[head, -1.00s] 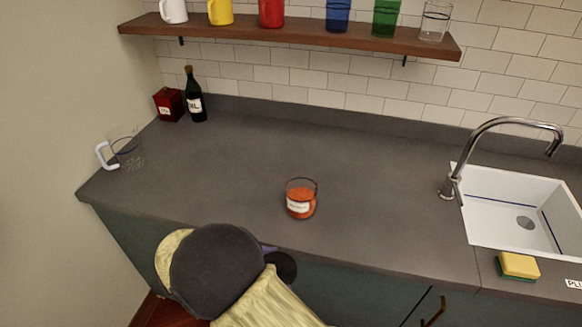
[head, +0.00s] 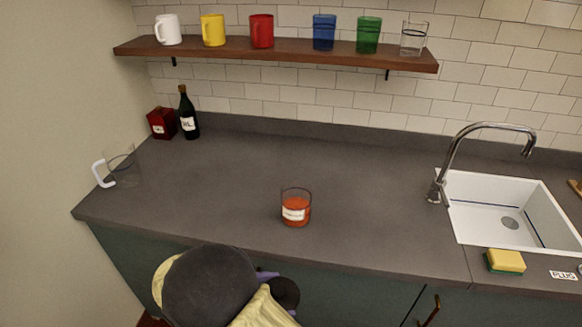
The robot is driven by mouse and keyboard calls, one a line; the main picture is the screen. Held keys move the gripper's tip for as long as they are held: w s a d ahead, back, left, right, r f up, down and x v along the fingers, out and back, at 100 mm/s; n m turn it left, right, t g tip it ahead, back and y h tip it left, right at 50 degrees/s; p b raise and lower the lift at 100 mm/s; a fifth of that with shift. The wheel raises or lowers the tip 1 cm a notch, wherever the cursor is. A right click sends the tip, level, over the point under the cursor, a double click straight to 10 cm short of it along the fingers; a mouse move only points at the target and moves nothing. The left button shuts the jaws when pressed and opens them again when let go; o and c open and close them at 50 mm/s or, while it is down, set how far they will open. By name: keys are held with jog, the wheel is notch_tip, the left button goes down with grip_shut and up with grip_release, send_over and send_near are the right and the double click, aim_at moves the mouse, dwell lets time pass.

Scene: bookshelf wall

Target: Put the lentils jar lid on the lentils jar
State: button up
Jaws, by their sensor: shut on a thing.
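The lentils jar (head: 296,209) stands upright on the grey counter near its front edge, in the middle of the head view. It is clear glass with orange-red contents and a pale label too small to read. Its top rim shows bare, with no lid on it. My arm is at the bottom of the view, in front of the counter edge and nearer than the jar. I cannot make out my gripper's fingers; they are hidden behind or below the arm links. I cannot identify the lentils jar lid in the view.
A clear mug (head: 122,166) stands at the counter's left end. A dark bottle (head: 188,116) and a red box (head: 161,123) stand behind it. The sink (head: 500,205), tap (head: 447,170) and sponge (head: 505,261) are at the right. A shelf (head: 280,52) holds several cups. The counter around the jar is clear.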

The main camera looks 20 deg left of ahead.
jog(key=w+d+f, duration=0.4)
jog(key=w+d, duration=0.1)
jog(key=d, duration=0.7)
jog(key=w+d+f+m+g, duration=0.1)
jog(key=w+d+f, duration=0.3)
jog(key=d, duration=0.8)
jog(key=w+d+f+h, duration=0.1)
jog(key=w+d+f, duration=0.3)
jog(key=w+d, duration=0.4)
jog(key=d, duration=0.4)
jog(key=shift+w+m, duration=0.2)
jog(key=shift+m, duration=0.2)
jog(key=shift+f, duration=0.1)
jog(key=shift+w+d, duration=0.1)
jog(key=shift+d, duration=0.05)
